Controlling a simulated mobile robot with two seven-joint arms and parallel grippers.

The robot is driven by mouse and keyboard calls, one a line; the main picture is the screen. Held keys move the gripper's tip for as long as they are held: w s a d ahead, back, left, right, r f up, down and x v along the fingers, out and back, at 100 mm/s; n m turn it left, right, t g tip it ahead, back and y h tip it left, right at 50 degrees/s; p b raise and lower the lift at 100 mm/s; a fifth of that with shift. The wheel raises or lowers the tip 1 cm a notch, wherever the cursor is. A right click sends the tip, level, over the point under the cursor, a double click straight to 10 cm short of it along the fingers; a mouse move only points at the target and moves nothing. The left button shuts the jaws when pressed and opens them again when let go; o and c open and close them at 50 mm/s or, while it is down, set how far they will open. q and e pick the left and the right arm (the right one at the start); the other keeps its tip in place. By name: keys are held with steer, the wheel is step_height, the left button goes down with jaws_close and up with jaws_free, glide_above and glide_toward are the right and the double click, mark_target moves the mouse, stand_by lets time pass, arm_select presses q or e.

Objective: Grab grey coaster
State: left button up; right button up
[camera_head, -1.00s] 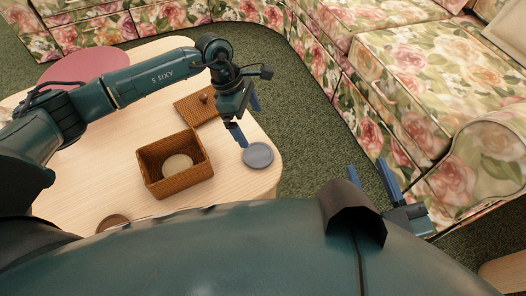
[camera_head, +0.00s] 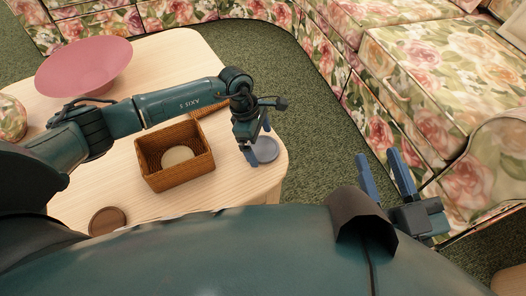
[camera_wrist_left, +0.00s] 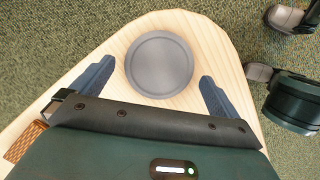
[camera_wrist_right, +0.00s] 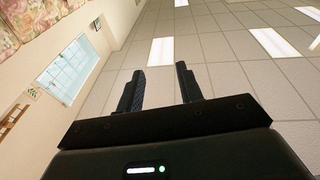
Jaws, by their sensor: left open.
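The grey coaster (camera_head: 266,149) is a round, flat disc lying near the right corner of the light wooden table (camera_head: 215,205). My left gripper (camera_head: 256,146) is over it in the head view and hides part of it. In the left wrist view the coaster (camera_wrist_left: 159,64) lies ahead and between the two spread blue fingers of my left gripper (camera_wrist_left: 155,88), with space on both sides. My left gripper is open and empty. My right gripper (camera_head: 382,168) is off the table at the right, with its fingers apart and empty, pointing upward.
A wicker basket (camera_head: 150,168) with a pale round item (camera_head: 178,156) inside stands left of the coaster. Its woven lid (camera_head: 208,109) lies behind, partly hidden by my arm. A pink bowl (camera_head: 84,64), a brown coaster (camera_head: 108,221) and a floral sofa (camera_head: 430,70) are around.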

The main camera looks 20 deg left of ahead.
arm_select(q)
steer(key=shift+d+f, duration=0.15)
steer(key=shift+f, duration=0.4)
steer(key=c, duration=0.9)
steer(key=shift+r, duration=0.1)
